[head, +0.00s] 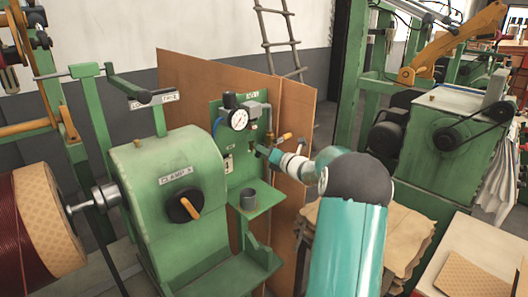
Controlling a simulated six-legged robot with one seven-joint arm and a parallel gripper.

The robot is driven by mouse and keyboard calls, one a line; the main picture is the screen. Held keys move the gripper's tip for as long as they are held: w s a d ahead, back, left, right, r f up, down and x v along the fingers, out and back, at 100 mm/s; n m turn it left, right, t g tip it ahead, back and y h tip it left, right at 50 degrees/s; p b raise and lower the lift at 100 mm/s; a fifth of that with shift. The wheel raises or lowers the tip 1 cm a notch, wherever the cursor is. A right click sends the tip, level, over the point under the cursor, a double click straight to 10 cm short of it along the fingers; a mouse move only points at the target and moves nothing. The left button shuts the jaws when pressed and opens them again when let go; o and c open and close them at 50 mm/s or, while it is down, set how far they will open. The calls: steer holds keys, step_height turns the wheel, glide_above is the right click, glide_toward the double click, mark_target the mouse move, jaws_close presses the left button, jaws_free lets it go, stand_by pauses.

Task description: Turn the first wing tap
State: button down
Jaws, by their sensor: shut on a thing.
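A green panel (229,143) stands behind the green machine. It carries a round white pressure gauge (239,120) and a grey block (257,111) with pipework. My gripper (260,150) reaches the panel's right side from the right, below the gauge. It is shut on a small fitting there, which I take to be the wing tap; the jaws hide most of it. A small brass-coloured handle (284,138) sticks out just above and right of my gripper. The tap's angle cannot be made out.
A green machine marked CLAMP (165,170) with an orange-handled knob (186,208) stands left of the panel. Brown boards (297,115) stand close behind. A wound coil (30,225) is at far left.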

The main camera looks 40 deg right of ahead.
steer(key=m, duration=1)
steer(key=shift+d+f, duration=0.1)
steer(key=shift+f, duration=0.15)
steer(key=shift+m, duration=0.3)
steer(key=c, duration=1.5)
jaws_free()
steer(key=shift+o, duration=0.2)
steer(key=shift+s, duration=0.15)
steer(key=s, duration=1.3)
steer(key=shift+s+d, duration=0.2)
steer(key=shift+s, duration=0.05)
